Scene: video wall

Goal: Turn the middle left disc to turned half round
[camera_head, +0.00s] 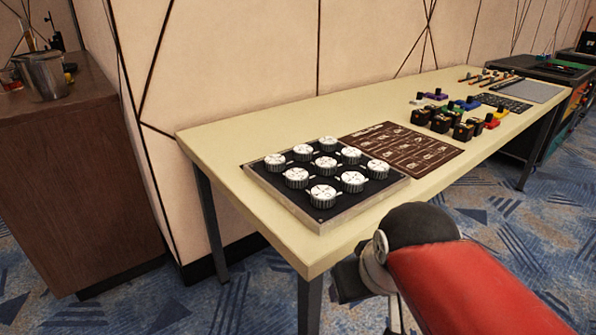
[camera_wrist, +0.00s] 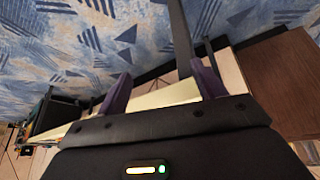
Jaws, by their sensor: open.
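A black panel in a metal frame (camera_head: 300,212) lies on the near left end of the table and carries a three-by-three grid of white, ridged round discs. The middle left disc (camera_head: 296,177) sits at the left end of the middle row, between the back left disc (camera_head: 275,160) and the front left disc (camera_head: 322,194). Its exact turn is too small to read. My gripper (camera_wrist: 161,68) shows two purple fingers spread apart with nothing between them in the wrist view. It points past the table's edge toward the floor; no disc shows in that view. In the head view my red arm hangs beside the table's front edge.
The pale table (camera_head: 250,120) stands along a panelled wall. A brown printed mat (camera_head: 405,148) lies right of the panel, with several black blocks (camera_head: 440,122) and coloured pieces beyond. A wooden cabinet (camera_head: 75,180) with a metal pot (camera_head: 43,75) stands left.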

